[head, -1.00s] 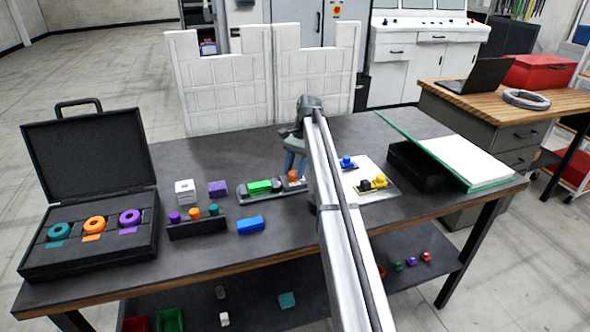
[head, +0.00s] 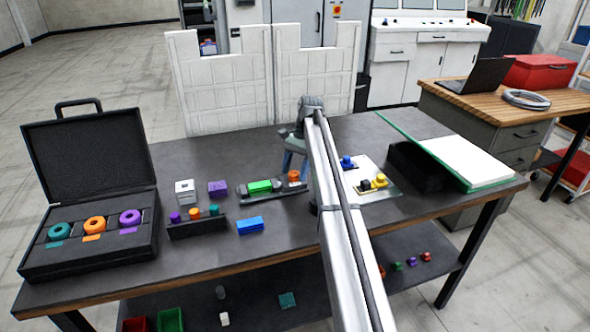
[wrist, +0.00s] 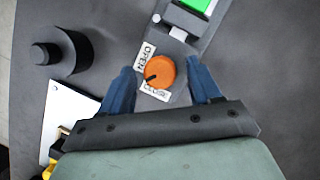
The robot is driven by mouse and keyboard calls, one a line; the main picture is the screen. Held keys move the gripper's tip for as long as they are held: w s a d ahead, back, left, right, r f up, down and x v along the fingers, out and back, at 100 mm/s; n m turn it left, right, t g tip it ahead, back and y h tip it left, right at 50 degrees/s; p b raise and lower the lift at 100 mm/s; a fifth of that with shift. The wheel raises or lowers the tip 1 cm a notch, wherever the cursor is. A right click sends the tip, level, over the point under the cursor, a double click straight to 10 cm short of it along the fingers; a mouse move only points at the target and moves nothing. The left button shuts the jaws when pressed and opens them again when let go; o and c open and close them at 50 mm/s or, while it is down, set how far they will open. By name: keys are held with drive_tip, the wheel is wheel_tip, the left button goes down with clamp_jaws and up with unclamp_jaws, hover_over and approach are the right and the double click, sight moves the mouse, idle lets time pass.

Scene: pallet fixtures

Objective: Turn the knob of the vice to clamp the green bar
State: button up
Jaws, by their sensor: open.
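The vice (head: 272,195) stands on the dark table, with the green bar (head: 259,187) lying in it. Its orange knob (head: 294,175) is at the right end. In the wrist view the knob (wrist: 162,66) has a black pointer aimed lower left, between the OPEN label (wrist: 146,54) and the CLOSE label (wrist: 155,93). A grey block (wrist: 178,32) sits between the knob and the green bar (wrist: 197,4), which is cut by the frame's top. My gripper (head: 294,158) is open, its blue fingers either side of the knob in the wrist view, with gaps showing.
A black round peg piece (wrist: 62,52) and a white plate (wrist: 66,118) lie left of the gripper in the wrist view. In the head view, a rack of coloured pegs (head: 196,228) and a blue block (head: 250,226) lie in front of the vice. An open case (head: 90,262) stands far left.

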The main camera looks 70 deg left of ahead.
drive_tip(key=m, duration=0.1)
drive_tip(key=m+y, duration=0.1)
drive_tip(key=m, duration=0.1)
drive_tip(key=m+g, duration=0.1)
drive_tip(key=m, duration=0.1)
drive_tip(key=shift+d+y, duration=0.25)
drive_tip(key=shift+y, duration=0.15)
drive_tip(key=m+y, duration=0.1)
drive_tip(key=m, duration=0.1)
drive_tip(key=m+y, duration=0.1)
drive_tip(key=m, duration=0.2)
drive_tip(key=shift+d, duration=0.2)
drive_tip(key=a+v, duration=0.1)
drive_tip(key=v, duration=1.3)
drive_tip(key=w+d+r+n, duration=0.1)
drive_tip(key=w+d, duration=0.1)
drive_tip(key=w, duration=0.5)
drive_tip(key=w+d+r+n+t+y, duration=0.1)
drive_tip(key=w+d+r+n, duration=0.1)
drive_tip(key=w, duration=0.6)
drive_tip(key=w+d+r+n+t, duration=0.1)
drive_tip(key=w+d, duration=0.3)
drive_tip(key=w, duration=0.4)
drive_tip(key=shift+d+r+n, duration=0.2)
drive_tip(key=shift+r+n, duration=0.3)
drive_tip(key=shift+r, duration=0.05)
drive_tip(key=shift+w, duration=0.1)
